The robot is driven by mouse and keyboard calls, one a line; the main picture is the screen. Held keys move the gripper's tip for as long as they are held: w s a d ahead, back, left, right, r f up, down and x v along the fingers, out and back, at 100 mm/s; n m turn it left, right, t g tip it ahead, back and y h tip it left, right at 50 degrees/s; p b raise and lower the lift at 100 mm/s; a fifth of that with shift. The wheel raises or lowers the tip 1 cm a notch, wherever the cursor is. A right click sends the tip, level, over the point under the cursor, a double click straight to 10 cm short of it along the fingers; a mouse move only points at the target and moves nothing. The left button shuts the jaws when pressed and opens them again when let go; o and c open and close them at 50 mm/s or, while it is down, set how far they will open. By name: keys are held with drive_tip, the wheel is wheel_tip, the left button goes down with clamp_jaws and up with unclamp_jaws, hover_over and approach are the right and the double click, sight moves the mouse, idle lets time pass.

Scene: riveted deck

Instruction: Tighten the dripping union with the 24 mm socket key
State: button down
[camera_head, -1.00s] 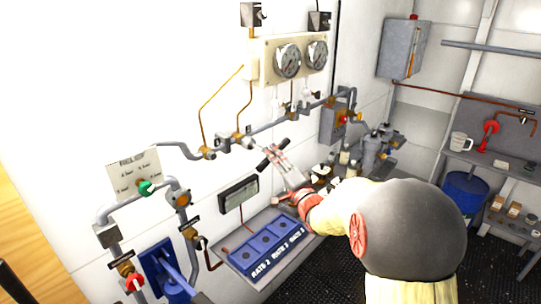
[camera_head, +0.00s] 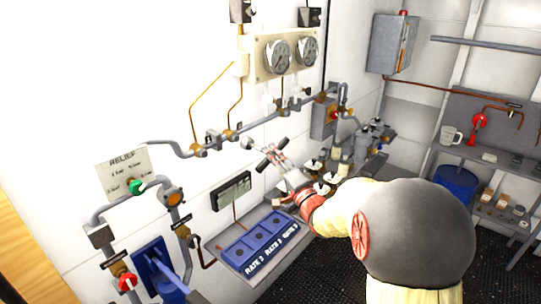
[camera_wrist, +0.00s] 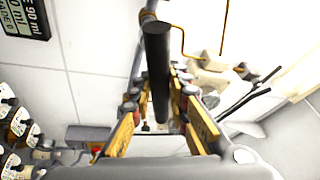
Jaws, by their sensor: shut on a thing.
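My gripper (camera_head: 275,160) is in front of the white wall, just below the grey pipe run. In the wrist view my gripper (camera_wrist: 160,112) is shut on the dark crossbar of the socket key (camera_wrist: 158,65). In the head view the key (camera_head: 268,155) has its grey end pointing up-left toward the pipe. This end looks close to the right brass fitting (camera_head: 231,135), with a small gap. Another brass fitting (camera_head: 198,150) sits further left on the same pipe. I cannot tell which union drips; no drops are discernible.
A blue panel with rate labels (camera_head: 262,243) and a dark display (camera_head: 231,191) lie below. Pressure gauges (camera_head: 278,56) hang above. Valves stand at left, including a green knob (camera_head: 135,187). Pump fittings (camera_head: 365,145) crowd the right of my gripper.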

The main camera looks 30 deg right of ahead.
drive_tip(key=shift+r, duration=0.1)
drive_tip(key=s+d+p, duration=0.1)
drive_tip(key=s+d, duration=0.2)
drive_tip(key=s, duration=0.7)
drive_tip(key=s+d+p, duration=0.2)
drive_tip(key=s+d, duration=0.2)
drive_tip(key=s, duration=0.6)
drive_tip(key=shift+s+d+p, duration=0.25)
drive_tip(key=shift+s+p, duration=0.05)
drive_tip(key=shift+s, duration=0.1)
